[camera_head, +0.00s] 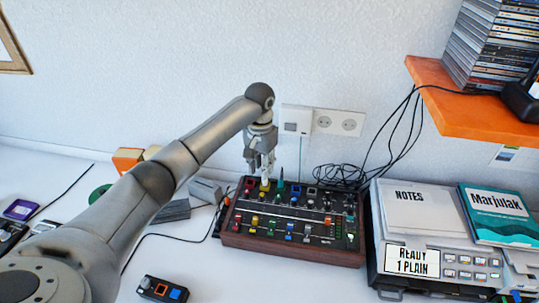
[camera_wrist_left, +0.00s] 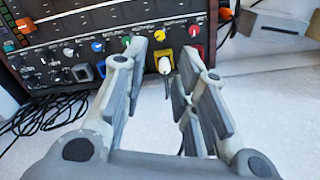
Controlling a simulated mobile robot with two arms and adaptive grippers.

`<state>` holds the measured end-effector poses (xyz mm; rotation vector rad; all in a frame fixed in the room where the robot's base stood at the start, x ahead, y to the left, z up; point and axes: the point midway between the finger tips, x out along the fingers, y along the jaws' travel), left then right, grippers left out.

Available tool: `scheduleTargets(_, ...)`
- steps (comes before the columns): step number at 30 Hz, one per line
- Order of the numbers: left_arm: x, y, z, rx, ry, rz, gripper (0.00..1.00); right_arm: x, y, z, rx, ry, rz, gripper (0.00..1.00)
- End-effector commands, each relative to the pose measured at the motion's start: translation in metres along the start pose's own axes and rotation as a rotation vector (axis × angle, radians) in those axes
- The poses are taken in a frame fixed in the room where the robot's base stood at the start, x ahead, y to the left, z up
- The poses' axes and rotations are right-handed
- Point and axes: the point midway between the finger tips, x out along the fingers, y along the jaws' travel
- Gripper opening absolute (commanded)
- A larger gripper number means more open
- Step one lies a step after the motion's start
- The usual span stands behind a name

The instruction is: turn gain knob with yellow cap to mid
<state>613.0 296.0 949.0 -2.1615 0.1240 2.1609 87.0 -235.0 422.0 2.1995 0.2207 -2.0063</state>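The mixer (camera_head: 232,240) is a dark panel in a brown case, with coloured knobs. A yellow-capped knob (camera_head: 265,185) sits in its back row, between a red one and a green one. My left gripper (camera_head: 262,167) points down just above this knob. In the left wrist view, the gripper (camera_wrist_left: 164,68) is open, its fingers on either side of a yellow and white knob (camera_wrist_left: 165,63) with a gap showing. Another yellow knob (camera_wrist_left: 160,34) lies further up the panel. I cannot read the knob's pointer or its label. My right gripper is not in view.
A grey device (camera_head: 377,235) with notes and a book stands right of the mixer. Black cables (camera_head: 340,175) lie behind it. An orange shelf (camera_head: 455,100) with discs juts out at upper right. A small black box (camera_head: 163,290) lies in front. Grey blocks (camera_head: 203,190) stand at left.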

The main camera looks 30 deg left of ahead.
Motion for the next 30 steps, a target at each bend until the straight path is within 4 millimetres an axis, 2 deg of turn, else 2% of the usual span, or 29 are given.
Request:
scheduleTargets(16,-0.004,0.0,0.0,-0.582,0.0,0.001,0.27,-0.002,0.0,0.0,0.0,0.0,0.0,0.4)
scheduleTargets(30,0.094,0.001,0.001,-0.576,-0.004,0.0,0.27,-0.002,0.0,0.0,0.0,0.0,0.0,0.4)
